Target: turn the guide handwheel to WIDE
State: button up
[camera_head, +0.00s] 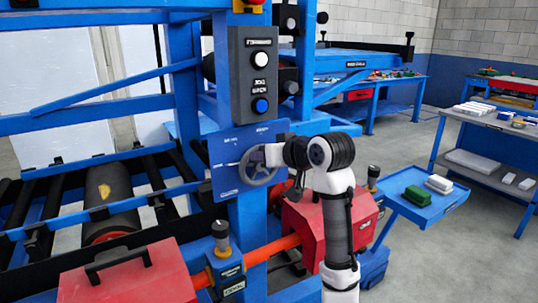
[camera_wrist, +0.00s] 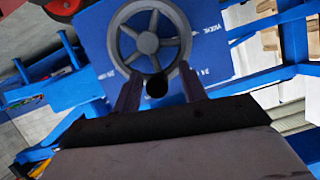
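The guide handwheel (camera_head: 259,167) is a grey spoked wheel on a blue plate (camera_head: 224,150), right of centre on that plate. In the wrist view the wheel (camera_wrist: 148,42) fills the top middle, and a dark round knob (camera_wrist: 157,86) stands at its near rim. My gripper (camera_wrist: 159,72) has one finger on each side of the knob, with a visible gap on at least the right side, so it looks open around it. In the head view my gripper (camera_head: 274,154) is at the wheel's upper right, its fingers mostly hidden. The plate's white lettering is too small to read.
A grey button box (camera_head: 254,75) with white and blue buttons hangs just above the plate. Red housings (camera_head: 334,225) sit below right and lower left (camera_head: 128,280). Rollers (camera_head: 112,192) lie left. A blue side tray (camera_head: 428,205) holds a green and a white block.

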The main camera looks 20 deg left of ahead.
jog(key=shift+d, duration=0.1)
jog(key=b+v, duration=0.2)
jog(key=v, duration=1.1)
jog(key=shift+s+d, duration=0.25)
jog(key=shift+a+r, duration=0.1)
jog(key=shift+a, duration=0.05)
